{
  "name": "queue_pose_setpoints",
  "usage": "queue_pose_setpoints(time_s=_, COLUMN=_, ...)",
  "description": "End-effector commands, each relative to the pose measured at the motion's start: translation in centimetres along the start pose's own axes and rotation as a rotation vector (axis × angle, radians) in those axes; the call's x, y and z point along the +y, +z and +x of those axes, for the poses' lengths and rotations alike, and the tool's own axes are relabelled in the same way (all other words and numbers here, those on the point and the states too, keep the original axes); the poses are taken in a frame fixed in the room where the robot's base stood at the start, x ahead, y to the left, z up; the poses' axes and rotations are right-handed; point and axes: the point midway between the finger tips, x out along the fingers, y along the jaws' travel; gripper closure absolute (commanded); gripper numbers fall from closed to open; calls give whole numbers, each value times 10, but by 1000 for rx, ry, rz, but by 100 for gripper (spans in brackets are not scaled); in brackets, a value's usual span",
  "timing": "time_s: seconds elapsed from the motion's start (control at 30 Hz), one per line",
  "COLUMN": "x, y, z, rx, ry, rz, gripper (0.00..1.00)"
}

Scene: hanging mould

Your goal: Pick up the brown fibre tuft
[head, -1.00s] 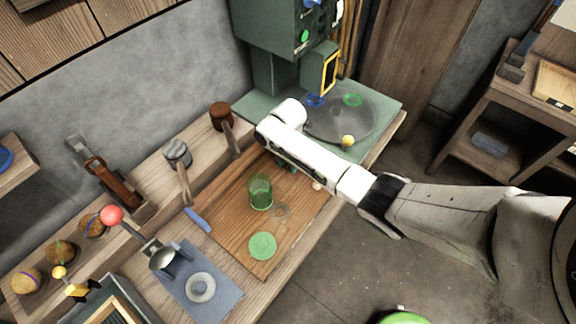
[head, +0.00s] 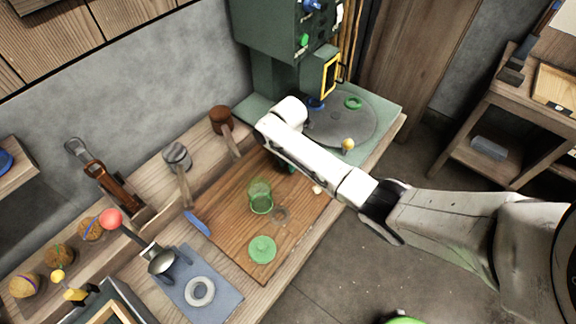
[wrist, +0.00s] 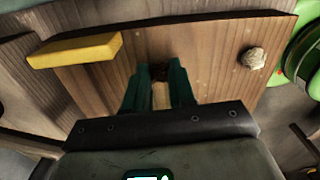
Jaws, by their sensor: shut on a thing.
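The brown fibre tuft (wrist: 160,72) shows in the wrist view as a small dark patch between my fingertips, over the wooden board. My gripper (wrist: 159,78) has its two dark green fingers closed on it, one on each side. Most of the tuft is hidden by the fingers. In the head view my gripper (head: 287,164) is mostly hidden beneath my white arm, near the far end of the board, and the tuft cannot be made out there. I cannot tell whether the tuft is clear of the board.
The wooden board (head: 231,224) carries a green glass (head: 260,196), a clear ring and a green disc (head: 262,249). In the wrist view a yellow block (wrist: 75,51) and a pale lump (wrist: 253,58) lie either side. A green machine with a round plate (head: 340,125) stands beyond.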

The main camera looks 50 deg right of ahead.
Motion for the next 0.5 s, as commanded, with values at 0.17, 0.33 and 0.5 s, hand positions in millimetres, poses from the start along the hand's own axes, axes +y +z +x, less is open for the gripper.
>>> queue_pose_setpoints(time_s=0.17, x=-15, y=-2, z=-31, rx=3, ry=6, rz=3, gripper=100)
queue_pose_setpoints(time_s=0.33, x=-42, y=-4, z=-63, rx=3, ry=6, rz=3, gripper=100)
queue_pose_setpoints(time_s=0.5, x=-78, y=-7, z=-82, rx=3, ry=5, rz=5, gripper=100)
